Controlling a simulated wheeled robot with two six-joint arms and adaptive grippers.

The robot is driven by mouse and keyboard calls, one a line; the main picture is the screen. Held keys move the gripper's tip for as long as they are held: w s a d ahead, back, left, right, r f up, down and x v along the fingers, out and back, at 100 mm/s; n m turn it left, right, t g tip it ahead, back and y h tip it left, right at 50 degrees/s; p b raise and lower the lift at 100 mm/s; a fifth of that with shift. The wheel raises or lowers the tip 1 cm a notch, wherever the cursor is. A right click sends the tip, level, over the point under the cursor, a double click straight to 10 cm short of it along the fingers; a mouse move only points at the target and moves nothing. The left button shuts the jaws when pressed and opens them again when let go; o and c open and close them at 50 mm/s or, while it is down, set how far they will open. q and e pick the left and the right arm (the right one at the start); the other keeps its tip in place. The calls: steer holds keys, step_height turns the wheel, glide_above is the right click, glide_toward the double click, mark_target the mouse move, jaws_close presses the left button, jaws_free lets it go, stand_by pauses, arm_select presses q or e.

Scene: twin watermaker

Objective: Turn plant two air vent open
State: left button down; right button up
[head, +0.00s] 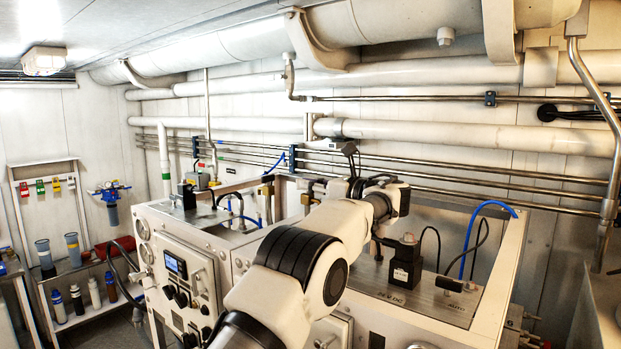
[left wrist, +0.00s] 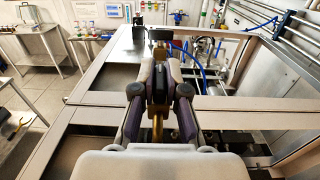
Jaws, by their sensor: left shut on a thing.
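My left gripper (head: 355,187) reaches over the top of the white machine cabinet (head: 185,215). In the left wrist view the fingers of my left gripper (left wrist: 158,78) are shut on a dark upright piece, which looks like a valve handle (left wrist: 157,88). A brass-coloured part (left wrist: 157,122) shows below it between the fingers. I cannot read a label on the held piece, nor tell how far it is turned. In the head view my wrist and fingers hide it. My right gripper is not in view.
A black box marked 24 V DC (head: 405,265) and a black handle by an AUTO label (head: 452,284) stand on the right-hand panel. Blue hoses (head: 470,235) arch beside them. Steel pipes (head: 450,165) run along the back wall. A small shelf (head: 85,312) with bottles stands left.

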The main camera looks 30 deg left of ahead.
arm_select(q)
steer(key=shift+a+f, duration=0.1)
steer(key=shift+f, duration=0.2)
